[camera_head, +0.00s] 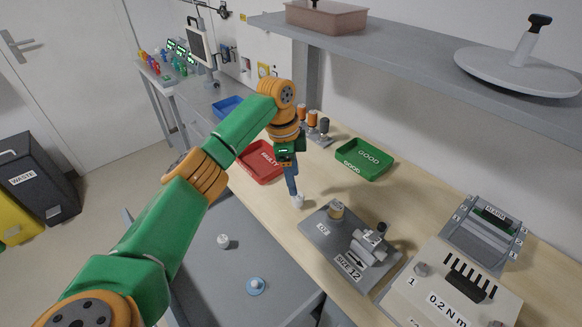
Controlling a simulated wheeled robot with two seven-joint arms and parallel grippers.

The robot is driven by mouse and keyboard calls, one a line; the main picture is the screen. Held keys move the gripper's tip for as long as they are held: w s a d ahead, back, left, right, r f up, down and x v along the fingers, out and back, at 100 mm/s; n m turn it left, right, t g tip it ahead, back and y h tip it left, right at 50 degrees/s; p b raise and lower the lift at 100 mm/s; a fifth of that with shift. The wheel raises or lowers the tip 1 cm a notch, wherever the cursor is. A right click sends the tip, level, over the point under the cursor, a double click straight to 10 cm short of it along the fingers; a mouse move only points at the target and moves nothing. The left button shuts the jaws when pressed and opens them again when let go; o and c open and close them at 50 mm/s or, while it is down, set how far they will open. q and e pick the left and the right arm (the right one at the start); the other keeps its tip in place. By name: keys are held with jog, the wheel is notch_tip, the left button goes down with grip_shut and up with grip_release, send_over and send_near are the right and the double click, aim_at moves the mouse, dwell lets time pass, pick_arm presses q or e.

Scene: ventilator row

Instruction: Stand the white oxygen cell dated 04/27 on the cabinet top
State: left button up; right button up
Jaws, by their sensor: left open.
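My left gripper (294,194) points down over the front edge of the wooden bench (258,199). Its jaws are open. A small white piece (297,202) shows at the fingertips; whether it is a cell or touches the jaws I cannot tell. A small white cell-like part (223,241) stands on the grey surface (209,281) below the bench front, apart from the gripper. A blue disc-shaped part with a pale top (256,286) is on the same surface. No date is legible on either. I cannot tell whether this surface is a cabinet top or a drawer. My right gripper is out of view.
A red FAULTY tray (262,174), green GOOD tray (364,171) and blue tray (227,107) lie along the bench. A grey SIZE 12 fixture plate (320,236) and a 0.2 N m tester (470,282) stand to the right. A shelf (400,57) overhangs the back.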

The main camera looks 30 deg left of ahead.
pick_arm(q)
jog(key=r, duration=0.4)
jog(key=shift+s+a+r, duration=0.15)
jog(key=shift+a+r, duration=0.2)
jog(key=shift+r, duration=0.05)
